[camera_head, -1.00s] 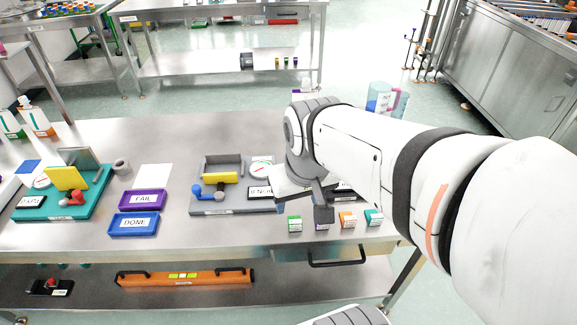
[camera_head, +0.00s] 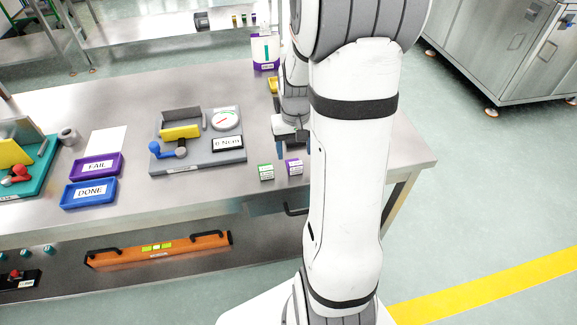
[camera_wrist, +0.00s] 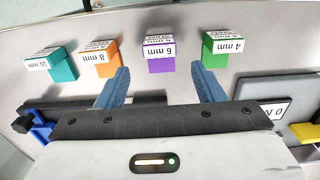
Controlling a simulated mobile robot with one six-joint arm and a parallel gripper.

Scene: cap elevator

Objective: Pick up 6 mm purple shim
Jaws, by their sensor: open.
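The purple 6 mm shim (camera_head: 294,167) is a small box with a white label, standing near the front edge of the steel table. In the wrist view the purple shim (camera_wrist: 160,64) lies ahead, between the lines of the two fingers. My gripper (camera_wrist: 160,76) is open and empty, with its blue fingertips short of the shim. In the head view my gripper (camera_head: 293,142) hangs just behind the purple shim, partly hidden by my arm.
The green 4 mm box (camera_wrist: 214,53) is beside the purple one; the orange 8 mm (camera_wrist: 101,64) and teal 10 mm (camera_wrist: 62,68) boxes are on the other side. A grey gauge fixture (camera_head: 205,155) and FAIL (camera_head: 97,166) and DONE (camera_head: 90,193) trays stand left.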

